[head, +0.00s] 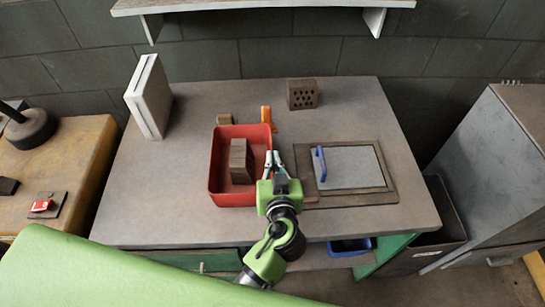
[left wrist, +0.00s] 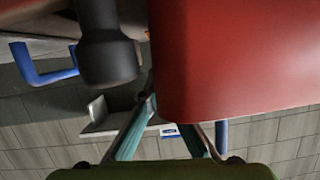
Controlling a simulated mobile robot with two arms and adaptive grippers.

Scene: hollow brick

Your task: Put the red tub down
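The red tub (head: 219,178) is at the middle of the grey-brown table, with a brown block (head: 240,160) inside it. My left gripper (head: 274,160) is at the tub's right wall, one finger on each side, and looks shut on it. In the left wrist view the tub (left wrist: 240,60) fills the upper right. The fingers of the left gripper (left wrist: 168,115) reach up to it there, and the tub hides part of one. I cannot tell whether the tub's base touches the table. My right gripper is not in view.
A framed board (head: 350,168) with a blue handle lies right of the tub. A white panel (head: 148,97) stands at the back left. The table's front left is clear.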

